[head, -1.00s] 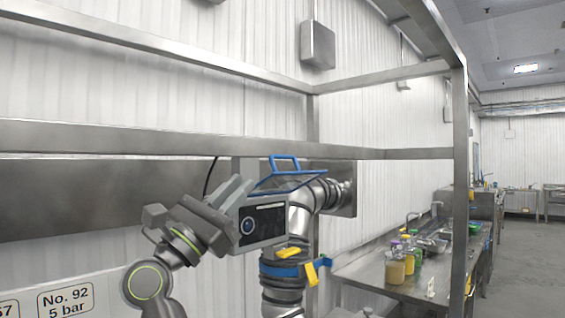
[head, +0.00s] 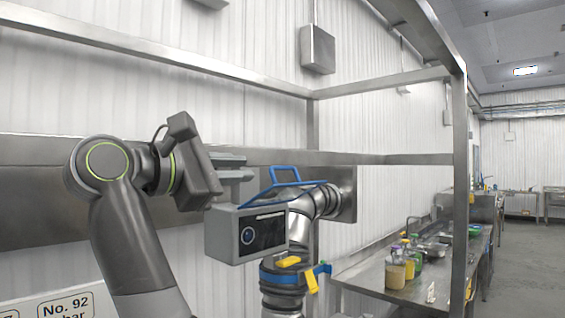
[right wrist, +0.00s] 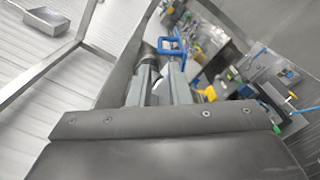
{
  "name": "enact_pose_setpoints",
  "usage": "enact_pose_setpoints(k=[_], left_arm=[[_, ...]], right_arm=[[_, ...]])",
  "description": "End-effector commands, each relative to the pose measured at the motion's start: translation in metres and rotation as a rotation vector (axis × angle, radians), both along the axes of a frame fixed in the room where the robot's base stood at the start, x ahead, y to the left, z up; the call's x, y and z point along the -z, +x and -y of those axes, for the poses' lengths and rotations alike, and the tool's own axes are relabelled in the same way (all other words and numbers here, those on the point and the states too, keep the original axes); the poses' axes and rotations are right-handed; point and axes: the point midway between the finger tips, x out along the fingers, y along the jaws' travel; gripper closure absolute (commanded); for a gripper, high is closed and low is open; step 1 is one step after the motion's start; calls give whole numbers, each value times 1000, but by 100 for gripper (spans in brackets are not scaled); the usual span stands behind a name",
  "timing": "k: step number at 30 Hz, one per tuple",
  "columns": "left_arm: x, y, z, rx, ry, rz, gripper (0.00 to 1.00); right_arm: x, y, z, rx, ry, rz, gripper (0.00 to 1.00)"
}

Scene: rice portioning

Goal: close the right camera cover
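The right camera (head: 247,235) is a grey box with a dark front panel and a round lens. Its cover (head: 300,190) is a clear panel with a blue frame, standing open over the box. The cover's blue handle (head: 285,168) sticks up at its top left; it also shows in the right wrist view (right wrist: 172,45), just beyond my fingertips. My right gripper (head: 248,168) is left of the handle, above the camera box, its fingers apart with nothing between them. I see no contact with the cover. My left gripper is not in view.
Steel frame bars (head: 461,150) cross above and to the right. A steel table (head: 385,283) with jars (head: 396,270) stands at the right.

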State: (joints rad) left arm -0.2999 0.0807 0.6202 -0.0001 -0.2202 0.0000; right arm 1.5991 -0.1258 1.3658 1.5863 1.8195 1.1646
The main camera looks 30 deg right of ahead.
Motion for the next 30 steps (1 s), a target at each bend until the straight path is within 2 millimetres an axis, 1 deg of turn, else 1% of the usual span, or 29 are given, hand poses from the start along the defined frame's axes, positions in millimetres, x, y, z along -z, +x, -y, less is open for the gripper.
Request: enact_pose_setpoints(k=[1, 9, 12, 15, 18, 21, 29, 30], left_arm=[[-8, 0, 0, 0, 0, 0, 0], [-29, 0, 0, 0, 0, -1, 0], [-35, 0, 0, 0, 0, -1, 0], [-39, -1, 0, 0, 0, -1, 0], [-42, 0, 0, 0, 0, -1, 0], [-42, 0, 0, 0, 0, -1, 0], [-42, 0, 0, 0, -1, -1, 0], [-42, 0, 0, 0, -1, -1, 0]], right_arm=[[-3, 4, 13, 5, 1, -1, 83], [-4, 23, 67, 5, -1, -2, 83], [-3, 28, 84, 4, -2, -1, 83], [-3, 33, 95, 3, -2, -2, 83], [-1, 35, 103, 2, -2, -1, 83], [-1, 36, 106, 1, -1, 0, 83], [0, 37, 107, 0, -2, 0, 83], [0, 37, 106, 0, -2, 0, 88]])
